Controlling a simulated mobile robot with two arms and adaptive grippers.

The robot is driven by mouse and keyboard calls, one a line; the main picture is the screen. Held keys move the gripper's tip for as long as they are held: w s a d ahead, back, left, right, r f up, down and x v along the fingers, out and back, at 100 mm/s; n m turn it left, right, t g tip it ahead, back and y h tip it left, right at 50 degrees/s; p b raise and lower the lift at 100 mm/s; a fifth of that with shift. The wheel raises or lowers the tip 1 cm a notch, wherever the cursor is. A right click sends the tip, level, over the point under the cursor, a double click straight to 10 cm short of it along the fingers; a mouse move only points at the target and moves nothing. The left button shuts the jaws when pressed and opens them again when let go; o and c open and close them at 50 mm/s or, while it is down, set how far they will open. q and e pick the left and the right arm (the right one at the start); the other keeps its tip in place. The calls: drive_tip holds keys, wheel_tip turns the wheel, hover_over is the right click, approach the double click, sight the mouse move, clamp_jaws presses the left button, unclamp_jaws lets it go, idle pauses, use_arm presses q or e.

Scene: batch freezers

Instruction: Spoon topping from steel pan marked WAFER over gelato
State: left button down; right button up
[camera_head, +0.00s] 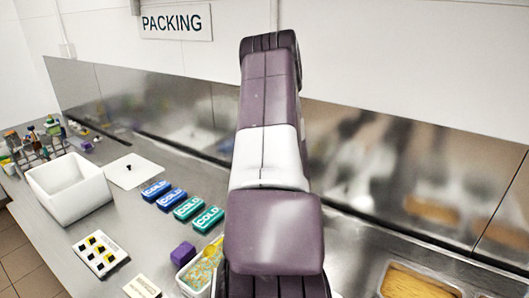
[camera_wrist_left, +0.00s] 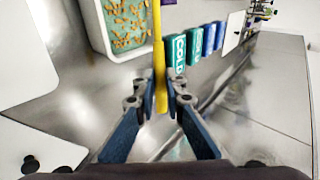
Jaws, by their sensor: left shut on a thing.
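My left gripper (camera_wrist_left: 160,100) is shut on a long yellow handle (camera_wrist_left: 158,45) in the left wrist view; the handle's far end runs out of the top of the picture. A white-rimmed tub (camera_wrist_left: 97,38) with orange-brown bits over a greenish surface lies just beyond it to the left. The same tub (camera_head: 186,284) shows at the bottom of the head view, partly behind my arm. A pan (camera_head: 386,279) with tan contents is at the bottom right of the head view, cut by the edge; no WAFER mark is readable. My right gripper is not in view.
Blue and green COLD packs (camera_head: 188,208) stand in a row on the steel counter. A white box (camera_head: 68,188), a white lid (camera_head: 133,172), a purple block (camera_head: 183,254) and a tray with small blocks (camera_head: 101,253) are left of my arm.

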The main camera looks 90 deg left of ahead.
use_arm(q)
drive_tip(key=t+h+p, duration=0.1)
drive_tip(key=p, duration=0.2)
drive_tip(key=s+a+r+t+h+p, duration=0.1)
drive_tip(key=t+p, duration=0.1)
drive_tip(key=p, duration=0.2)
drive_tip(key=s+t+h+p, duration=0.1)
drive_tip(key=t+h+p, duration=0.1)
drive_tip(key=p, duration=0.1)
drive_tip(key=shift+a+r, duration=0.2)
drive_tip(key=shift+r, duration=0.2)
drive_tip(key=shift+s+a+r+t+h+p, duration=0.1)
drive_tip(key=shift+r+t+h+p, duration=0.25)
drive_tip(key=shift+r+t, duration=0.2)
drive_tip(key=shift+s+a+r+t+h+p, duration=0.1)
drive_tip(key=shift+r+t+h+p, duration=0.15)
drive_tip(key=shift+r+t+h, duration=0.25)
